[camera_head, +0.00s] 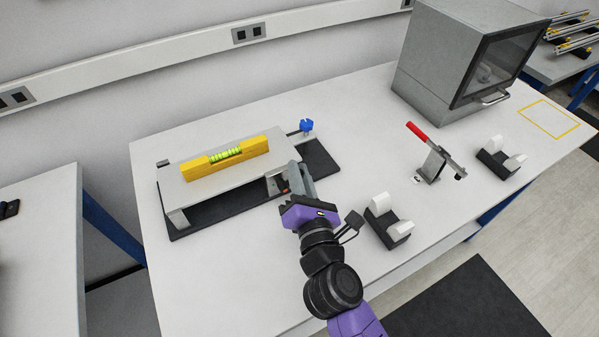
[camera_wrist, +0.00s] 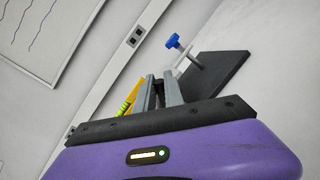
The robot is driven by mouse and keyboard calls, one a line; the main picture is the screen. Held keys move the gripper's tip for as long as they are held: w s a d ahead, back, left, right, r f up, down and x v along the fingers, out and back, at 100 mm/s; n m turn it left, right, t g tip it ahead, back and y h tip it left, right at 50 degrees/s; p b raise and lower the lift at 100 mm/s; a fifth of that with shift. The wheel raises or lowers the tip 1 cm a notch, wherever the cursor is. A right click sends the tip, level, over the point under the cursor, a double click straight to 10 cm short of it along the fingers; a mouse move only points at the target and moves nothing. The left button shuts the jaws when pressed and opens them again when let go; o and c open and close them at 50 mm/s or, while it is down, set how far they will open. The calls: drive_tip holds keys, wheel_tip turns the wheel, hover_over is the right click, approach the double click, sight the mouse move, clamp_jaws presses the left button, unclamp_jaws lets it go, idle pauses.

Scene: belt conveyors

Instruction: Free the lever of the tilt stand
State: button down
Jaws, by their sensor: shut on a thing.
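The tilt stand is a pale plate (camera_head: 210,188) on a black base (camera_head: 322,160), at the left of the table. A yellow spirit level (camera_head: 193,172) with a green vial lies on the plate; its end also shows in the wrist view (camera_wrist: 128,102). A blue knob (camera_head: 306,125) stands at the stand's far right corner, and in the wrist view (camera_wrist: 173,41) it is beyond my fingers. My gripper (camera_head: 293,174) is at the plate's right end, shut on the lever, which its fingers mostly hide. A small orange-red spot (camera_head: 285,188) shows beside the fingers. The fingers also show in the wrist view (camera_wrist: 160,90).
Two black holders with white rests (camera_head: 389,225) (camera_head: 500,158) stand right of my gripper. A toggle clamp with a red handle (camera_head: 417,131) is between them. A grey box with a dark window (camera_head: 450,65) stands at the back right. The table's front edge is clear.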

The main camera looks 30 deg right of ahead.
sight(280, 180)
drive_tip(key=a+n+b, duration=0.1)
drive_tip(key=n, duration=0.2)
drive_tip(key=a+n+t+b, duration=0.1)
drive_tip(key=a+n, duration=0.1)
drive_tip(key=n, duration=0.2)
drive_tip(key=a+n+t+y+b, duration=0.1)
drive_tip(key=n, duration=0.2)
drive_tip(key=shift+a+r+n, duration=0.2)
drive_tip(key=shift+r+n, duration=0.1)
drive_tip(key=shift+r, duration=0.1)
drive_tip(key=shift+a+f+n+t+y+b, duration=0.1)
drive_tip(key=shift+a+n+t+y+b, duration=0.15)
drive_tip(key=shift+n, duration=0.5)
drive_tip(key=shift+a+f+n+t+y+b, duration=0.15)
drive_tip(key=shift+a+n+b, duration=0.2)
drive_tip(key=shift+n, duration=0.4)
drive_tip(key=shift+r, duration=0.1)
drive_tip(key=c, duration=1.4)
unclamp_jaws()
drive_tip(key=shift+c, duration=0.2)
